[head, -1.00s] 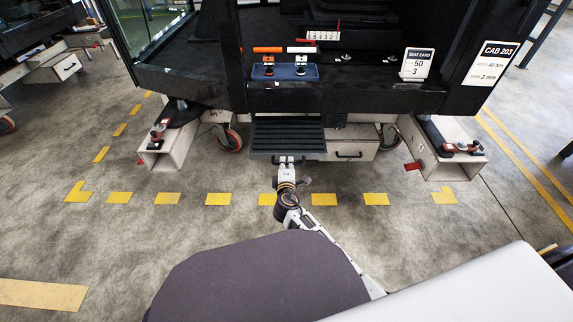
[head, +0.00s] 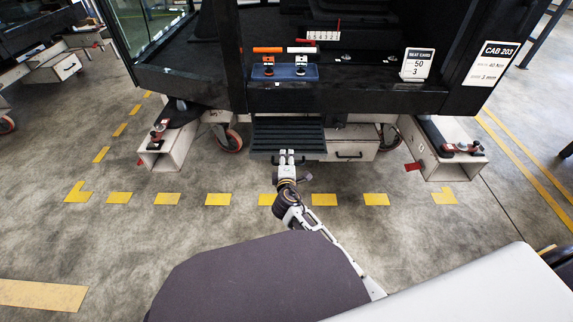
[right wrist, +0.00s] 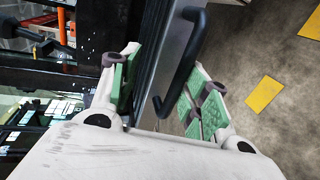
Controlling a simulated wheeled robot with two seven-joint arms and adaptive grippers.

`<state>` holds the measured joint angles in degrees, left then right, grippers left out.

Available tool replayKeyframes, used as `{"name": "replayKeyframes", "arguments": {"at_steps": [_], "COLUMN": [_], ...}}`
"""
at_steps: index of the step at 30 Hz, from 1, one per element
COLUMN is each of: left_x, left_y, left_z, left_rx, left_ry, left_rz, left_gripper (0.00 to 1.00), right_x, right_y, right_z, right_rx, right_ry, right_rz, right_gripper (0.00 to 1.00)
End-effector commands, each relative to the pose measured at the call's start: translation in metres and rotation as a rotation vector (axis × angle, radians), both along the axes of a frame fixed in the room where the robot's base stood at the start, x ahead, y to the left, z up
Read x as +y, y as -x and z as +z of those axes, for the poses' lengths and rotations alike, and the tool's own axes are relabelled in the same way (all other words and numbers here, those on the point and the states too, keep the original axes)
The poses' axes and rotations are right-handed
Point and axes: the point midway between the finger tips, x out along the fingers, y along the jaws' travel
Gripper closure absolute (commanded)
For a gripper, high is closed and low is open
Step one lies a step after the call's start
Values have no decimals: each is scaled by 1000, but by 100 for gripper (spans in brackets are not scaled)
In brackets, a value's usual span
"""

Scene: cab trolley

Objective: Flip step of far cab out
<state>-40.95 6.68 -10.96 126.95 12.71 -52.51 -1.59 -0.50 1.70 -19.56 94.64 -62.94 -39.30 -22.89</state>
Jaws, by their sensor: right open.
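The dark ribbed step (head: 288,135) is below the sill of the cab (head: 370,98) marked CAB 203, straight ahead. In the right wrist view, a black bar handle (right wrist: 184,62) stands off a grey edge beside the ribbed surface (right wrist: 153,48). My right gripper (head: 290,154) is at the step's front edge, its fingertips overlapping that edge in the head view. In the right wrist view my right gripper (right wrist: 160,88) is open, with green pads on either side of the handle; contact is not clear. My left gripper is not in view.
A pale trolley with wheels (head: 230,139), a drawer (head: 350,152) and outrigger feet (head: 166,156) supports the cab. A blue tray (head: 285,72) with two tools lies on the sill. Yellow dashes mark the open floor. Another trolley (head: 56,66) stands at the far left.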

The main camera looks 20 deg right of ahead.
Motion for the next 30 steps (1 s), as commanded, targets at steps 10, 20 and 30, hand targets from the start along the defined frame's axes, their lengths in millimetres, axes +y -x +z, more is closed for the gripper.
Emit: {"name": "replayKeyframes", "arguments": {"at_steps": [10,20,30], "left_x": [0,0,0], "left_y": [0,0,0], "left_z": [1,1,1], "left_rx": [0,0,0], "left_ry": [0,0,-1], "left_rz": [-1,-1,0], "left_gripper": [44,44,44], "right_x": [2,1,0], "right_y": [-5,-3,-3], "right_z": [66,77,75], "right_rx": [-34,-23,-18], "right_ry": [7,5,2], "right_rz": [6,4,3], "right_gripper": [33,66,67]}}
